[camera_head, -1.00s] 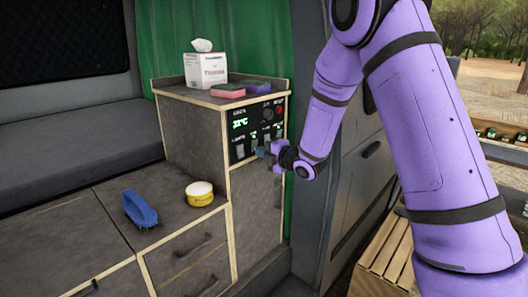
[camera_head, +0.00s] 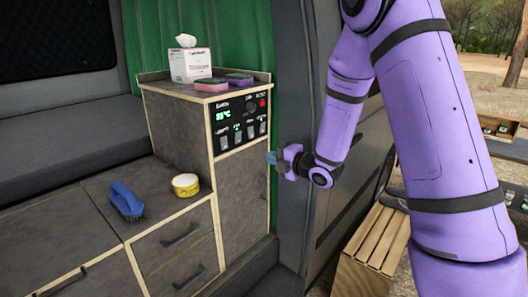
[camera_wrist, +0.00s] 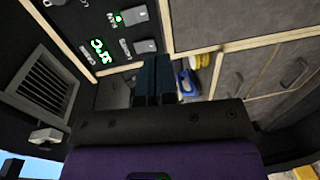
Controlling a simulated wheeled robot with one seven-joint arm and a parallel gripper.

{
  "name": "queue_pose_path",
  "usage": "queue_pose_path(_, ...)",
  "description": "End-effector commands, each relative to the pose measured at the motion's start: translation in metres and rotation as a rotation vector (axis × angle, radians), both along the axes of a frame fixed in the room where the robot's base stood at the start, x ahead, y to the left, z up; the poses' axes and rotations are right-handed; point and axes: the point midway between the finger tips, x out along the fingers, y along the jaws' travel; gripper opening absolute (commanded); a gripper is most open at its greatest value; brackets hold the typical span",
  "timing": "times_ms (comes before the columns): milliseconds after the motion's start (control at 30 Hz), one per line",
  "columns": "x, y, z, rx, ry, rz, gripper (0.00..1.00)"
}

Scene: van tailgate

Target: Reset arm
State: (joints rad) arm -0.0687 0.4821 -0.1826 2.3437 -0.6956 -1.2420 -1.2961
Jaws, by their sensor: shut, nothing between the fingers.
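My purple arm comes in from the upper right in the head view. My gripper (camera_head: 271,158) is in front of the cabinet's right edge, beside and below the control panel (camera_head: 239,121), and apart from it. In the wrist view the two dark blue fingers (camera_wrist: 153,80) are together with nothing between them. The panel has a green lit temperature readout, several switches, a knob and a red button. It also shows upside down in the wrist view (camera_wrist: 115,40).
A tissue box (camera_head: 190,65), a pink sponge (camera_head: 211,85) and a dark purple sponge (camera_head: 239,79) are on the cabinet top. A blue brush (camera_head: 126,201) and a yellow tin (camera_head: 185,185) are on the lower counter (camera_head: 75,225). A wooden crate (camera_head: 373,245) stands at the lower right.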

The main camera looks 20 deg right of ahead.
Motion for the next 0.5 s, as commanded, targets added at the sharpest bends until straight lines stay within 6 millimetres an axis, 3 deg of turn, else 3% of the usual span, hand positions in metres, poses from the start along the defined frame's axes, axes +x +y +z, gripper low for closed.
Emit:
queue_pose_path(200, -0.0127, -0.0079, -0.0021, 0.001, 0.0, -0.001, 0.0)
queue_pose_path(500, -0.0135, -0.0082, -0.0021, 0.001, 0.001, 0.0, 0.0)
